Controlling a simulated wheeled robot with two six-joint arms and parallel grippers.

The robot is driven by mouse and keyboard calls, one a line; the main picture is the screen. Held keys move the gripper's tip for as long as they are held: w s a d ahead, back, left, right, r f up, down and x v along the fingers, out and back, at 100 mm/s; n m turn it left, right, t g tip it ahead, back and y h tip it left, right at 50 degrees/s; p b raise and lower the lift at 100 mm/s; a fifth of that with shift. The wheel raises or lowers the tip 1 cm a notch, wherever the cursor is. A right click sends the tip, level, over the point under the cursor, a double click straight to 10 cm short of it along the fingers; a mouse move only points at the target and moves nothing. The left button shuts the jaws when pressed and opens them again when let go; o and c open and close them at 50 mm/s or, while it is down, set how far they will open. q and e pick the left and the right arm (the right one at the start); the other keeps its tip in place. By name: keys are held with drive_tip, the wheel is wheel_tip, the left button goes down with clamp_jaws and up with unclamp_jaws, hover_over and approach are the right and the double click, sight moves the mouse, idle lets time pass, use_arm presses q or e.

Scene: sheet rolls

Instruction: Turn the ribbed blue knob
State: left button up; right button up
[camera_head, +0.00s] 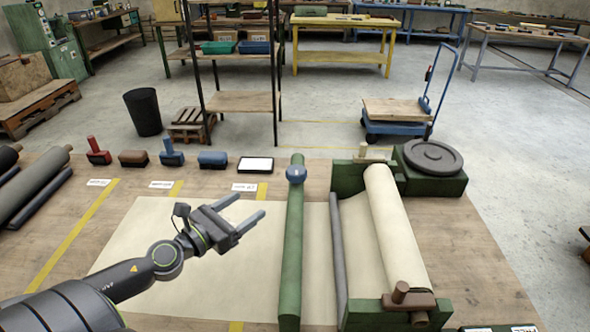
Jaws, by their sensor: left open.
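A rounded blue knob (296,173) with a pale mark sits near the far end of a long green bar (293,240). Its ribs are too small to make out. My left gripper (251,205) is open and empty, to the left of the green bar and nearer to me than the knob. Its two fingers point right, toward the bar, and it is apart from the knob. My right gripper is not in view.
A cream sheet (150,235) lies flat under my left arm. A cream roll (393,230) in a green frame (348,178) stands right of the bar, with a grey rod (338,250) between. Stamps and blue and brown blocks (212,159) line the table's far left.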

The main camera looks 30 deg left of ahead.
use_arm(q)
drive_tip(key=p, duration=0.6)
approach(290, 178)
drive_tip(key=w, duration=0.5)
drive_tip(key=w+d+p, duration=0.1)
drive_tip(key=w, duration=0.5)
drive_tip(key=shift+d, duration=0.2)
drive_tip(key=shift+c, duration=0.4)
